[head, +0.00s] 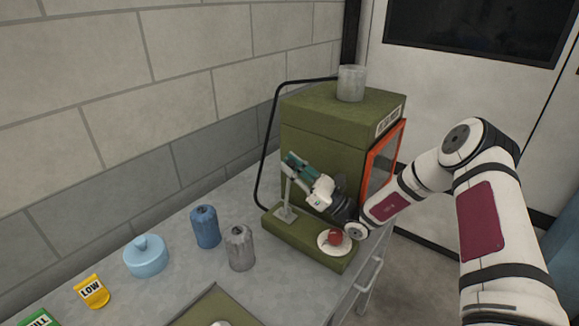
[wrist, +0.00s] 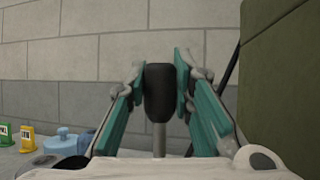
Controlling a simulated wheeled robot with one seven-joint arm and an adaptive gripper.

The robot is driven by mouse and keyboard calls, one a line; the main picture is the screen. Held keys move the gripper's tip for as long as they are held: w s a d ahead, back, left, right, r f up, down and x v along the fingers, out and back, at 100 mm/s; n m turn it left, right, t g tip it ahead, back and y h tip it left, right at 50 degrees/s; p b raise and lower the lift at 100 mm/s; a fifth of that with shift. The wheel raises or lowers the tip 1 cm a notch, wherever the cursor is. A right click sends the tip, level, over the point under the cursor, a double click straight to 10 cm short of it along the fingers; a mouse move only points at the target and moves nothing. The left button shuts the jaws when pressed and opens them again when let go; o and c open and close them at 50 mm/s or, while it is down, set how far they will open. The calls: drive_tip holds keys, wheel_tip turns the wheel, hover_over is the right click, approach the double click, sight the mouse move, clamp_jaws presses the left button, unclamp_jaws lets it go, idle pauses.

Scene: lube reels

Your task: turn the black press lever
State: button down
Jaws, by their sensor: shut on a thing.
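The black press lever (wrist: 159,92) stands upright between my fingers in the wrist view, a dark rounded grip on a thin grey rod. My gripper (wrist: 160,85) with its green fingers is shut on this grip. In the head view my gripper (head: 290,162) is at the left front of the green press cabinet (head: 318,125), above the grey metal post (head: 288,197) on the green base.
A red ball-like thing (head: 335,237) sits on a white disc on the base. A blue canister (head: 205,227), a grey canister (head: 240,248), a light-blue lidded pot (head: 146,257) and a yellow LOW sign (head: 92,291) stand on the table. A grey cup (head: 351,83) tops the cabinet.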

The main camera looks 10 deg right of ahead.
drive_tip(key=c, duration=1.4)
unclamp_jaws()
drive_tip(key=shift+o, duration=0.2)
drive_tip(key=shift+d+f, duration=0.1)
drive_tip(key=v, duration=0.7)
drive_tip(key=shift+s+d, duration=0.1)
drive_tip(key=shift+d, duration=0.05)
